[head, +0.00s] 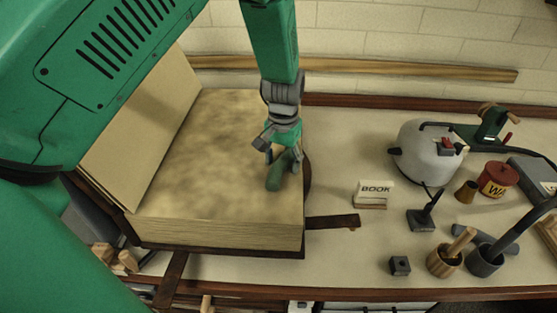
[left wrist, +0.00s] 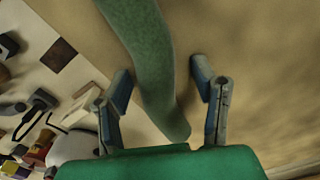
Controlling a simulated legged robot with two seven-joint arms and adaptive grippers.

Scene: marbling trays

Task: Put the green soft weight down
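The green soft weight (head: 275,177) is a long, dark green, rounded strip. It appears to lie on the right part of the open book's page (head: 215,130), near its right edge. My left gripper (head: 282,150) is right above it, pointing down. In the left wrist view the weight (left wrist: 155,70) runs between the two fingers of my left gripper (left wrist: 162,85). A gap shows on each side, so the fingers are open and not pressed on it. Part of the weight is hidden by the gripper in the head view. My right gripper is not in view.
A small BOOK sign (head: 375,190) and a dark strap (head: 332,222) lie right of the book. Farther right are a grey kettle-like pot (head: 425,155), a red tin (head: 497,180), a wooden cup (head: 443,262) and a small dark block (head: 400,265). Bare tabletop lies between.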

